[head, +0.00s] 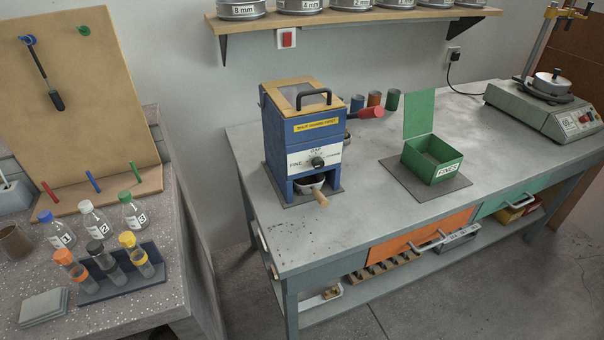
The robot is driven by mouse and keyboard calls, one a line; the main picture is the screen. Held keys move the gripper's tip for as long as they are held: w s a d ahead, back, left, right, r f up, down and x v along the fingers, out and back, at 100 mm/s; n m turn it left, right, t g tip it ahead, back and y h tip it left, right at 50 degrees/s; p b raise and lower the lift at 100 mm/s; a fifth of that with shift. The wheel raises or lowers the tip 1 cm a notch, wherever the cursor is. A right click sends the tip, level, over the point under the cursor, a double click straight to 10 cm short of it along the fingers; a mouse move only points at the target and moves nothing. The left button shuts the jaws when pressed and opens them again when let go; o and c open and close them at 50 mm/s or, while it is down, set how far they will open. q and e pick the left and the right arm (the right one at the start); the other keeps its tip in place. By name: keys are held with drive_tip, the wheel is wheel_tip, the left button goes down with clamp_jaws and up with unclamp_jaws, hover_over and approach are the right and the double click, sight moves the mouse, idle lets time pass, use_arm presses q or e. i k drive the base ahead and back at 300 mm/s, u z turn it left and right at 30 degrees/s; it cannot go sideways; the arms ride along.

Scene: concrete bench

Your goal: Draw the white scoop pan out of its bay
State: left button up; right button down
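The white scoop pan (309,186) sits in the open bay at the bottom of the blue splitter box (274,143). Its wooden handle (321,200) sticks out of the bay toward the front right. Most of the pan is hidden inside the bay. The box has a black-handled lid on top and a dial marked from fine on its front. Neither of my grippers is in view.
The box stands on a grey mat on the concrete bench (310,245). An open green box (432,160) labelled fines stands to its right.

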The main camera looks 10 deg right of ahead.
sight(307, 178)
drive_tip(key=z, duration=1.7)
drive_tip(key=k, duration=0.95)
drive_tip(key=u, duration=1.25)
drive_tip(key=i, duration=0.5)
drive_tip(key=z, duration=0.05)
